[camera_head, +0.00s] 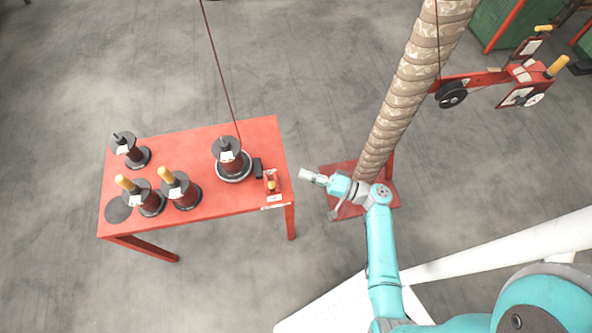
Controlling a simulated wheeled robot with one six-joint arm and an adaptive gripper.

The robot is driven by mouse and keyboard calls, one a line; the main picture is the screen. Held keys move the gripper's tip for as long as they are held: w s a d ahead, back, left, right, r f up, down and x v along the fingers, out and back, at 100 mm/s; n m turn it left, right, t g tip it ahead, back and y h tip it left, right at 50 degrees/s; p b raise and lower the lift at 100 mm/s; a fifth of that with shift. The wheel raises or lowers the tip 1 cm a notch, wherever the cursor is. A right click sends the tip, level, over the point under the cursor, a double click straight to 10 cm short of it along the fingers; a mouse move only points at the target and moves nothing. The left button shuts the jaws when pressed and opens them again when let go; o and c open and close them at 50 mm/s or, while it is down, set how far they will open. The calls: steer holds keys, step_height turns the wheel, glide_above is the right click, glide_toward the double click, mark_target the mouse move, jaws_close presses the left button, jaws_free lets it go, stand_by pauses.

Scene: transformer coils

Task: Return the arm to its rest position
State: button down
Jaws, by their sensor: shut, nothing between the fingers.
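My gripper (309,175) is at the end of my teal arm, in the middle of the picture. It is shut and empty, in the air just right of the red table (232,204). It looks small here, and its fingers show little detail. It appears apart from the table and from everything on it.
Several dark coils stand on the table, two with yellow tops (125,183). One coil (228,156) has a cord rising from it. A wrapped column (400,100) on a red base stands behind my arm. A red bracket (475,80) juts right. Grey floor is open at left.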

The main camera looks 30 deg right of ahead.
steer(key=shift+s+d+f, duration=0.1)
steer(key=shift+s+d, duration=0.2)
stand_by(0.4)
steer(key=s+a+f+g+h, duration=0.3)
steer(key=s+a+f+h, duration=0.2)
steer(key=s+a+f, duration=0.35)
steer(key=s+g+h, duration=0.1)
steer(key=s+h, duration=0.4)
steer(key=s, duration=0.6)
steer(key=s+d+r+n+t+h, duration=0.1)
steer(key=s+r+n, duration=0.1)
steer(key=r, duration=0.7)
steer(key=s+d+r+n+t+h, duration=0.1)
steer(key=s+r+n+t, duration=0.1)
steer(key=s+r, duration=0.3)
steer(key=s+d+r+n+t, duration=0.1)
steer(key=s+r+n, duration=0.2)
steer(key=r, duration=1)
steer(key=shift+s+r+n+t+h, duration=0.3)
steer(key=shift+n+t+h, duration=0.1)
steer(key=shift+n, duration=0.1)
